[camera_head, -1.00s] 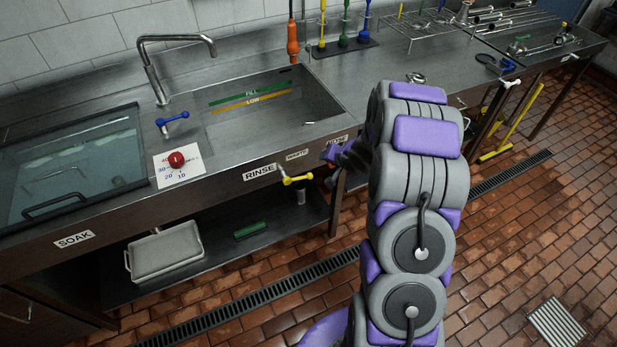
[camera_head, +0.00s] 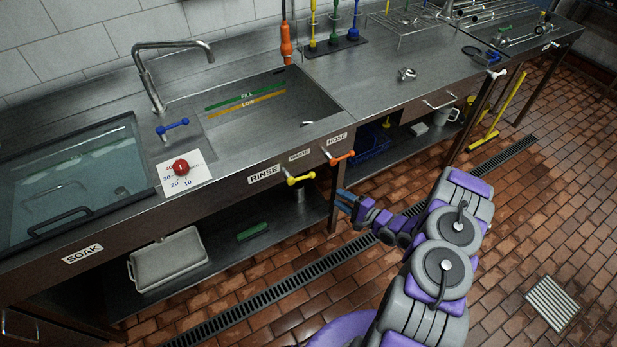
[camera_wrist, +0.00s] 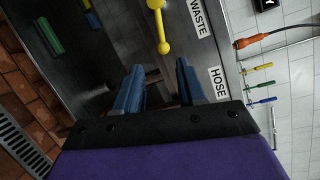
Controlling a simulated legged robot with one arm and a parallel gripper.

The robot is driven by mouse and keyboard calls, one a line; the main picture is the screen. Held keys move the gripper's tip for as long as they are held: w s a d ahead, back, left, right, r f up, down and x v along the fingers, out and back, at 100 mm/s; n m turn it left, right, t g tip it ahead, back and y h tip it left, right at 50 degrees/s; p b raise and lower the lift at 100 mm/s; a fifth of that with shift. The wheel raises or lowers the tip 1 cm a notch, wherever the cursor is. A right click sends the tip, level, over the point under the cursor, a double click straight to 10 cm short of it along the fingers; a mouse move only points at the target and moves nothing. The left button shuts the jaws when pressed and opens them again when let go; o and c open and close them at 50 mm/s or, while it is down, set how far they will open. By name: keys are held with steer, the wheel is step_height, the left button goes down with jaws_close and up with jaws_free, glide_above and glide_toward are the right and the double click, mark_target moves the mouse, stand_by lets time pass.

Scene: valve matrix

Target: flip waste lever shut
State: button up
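The yellow lever (camera_head: 299,179) sits on the sink's front panel below the small WASTE label (camera_head: 299,155). It lies roughly sideways along the panel. It also shows at the top of the wrist view (camera_wrist: 160,28), beside the WASTE label. My gripper (camera_head: 345,201) is below and to the right of the lever in the head view, apart from it. In the wrist view my gripper (camera_wrist: 158,78) has its two blue fingers spread with a gap between them, and nothing is held. The lever's ball end is just beyond the fingertips in that picture, not between them.
An orange lever (camera_head: 342,157) is right of the yellow one, under the HOSE label (camera_head: 337,139). A table leg (camera_head: 334,200) stands close to my gripper. A lower shelf (camera_head: 270,235) holds a grey tray (camera_head: 168,260) and a green block.

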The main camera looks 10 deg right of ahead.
mark_target(305, 177)
steer(key=shift+b+x, duration=1.9)
steer(key=shift+x, duration=6.85)
steer(key=shift+r, duration=0.1)
steer(key=shift+c, duration=0.3)
jaws_close()
